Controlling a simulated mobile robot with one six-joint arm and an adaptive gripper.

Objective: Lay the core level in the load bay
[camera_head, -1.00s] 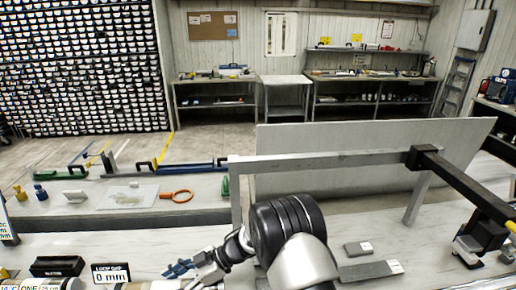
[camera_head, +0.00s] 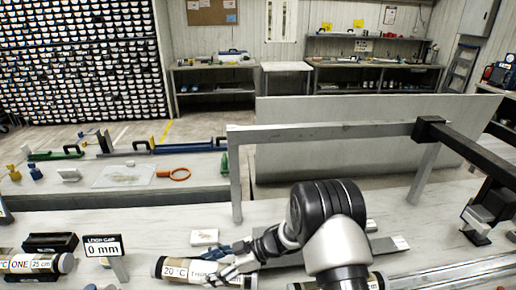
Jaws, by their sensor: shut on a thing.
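I cannot tell whether the core touches the surface below. A small sign (camera_head: 103,246) reading "0 mm" stands to its left. I cannot make out for sure which part is the load bay.
Another core (camera_head: 36,263), labelled "ONE 25 cm", lies at the lower left beside a black block (camera_head: 50,242). A grey metal frame (camera_head: 320,131) spans the bench behind my arm. A flat grey bar (camera_head: 388,246) lies to the right. The white bench (camera_head: 130,217) is clear behind the sign.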

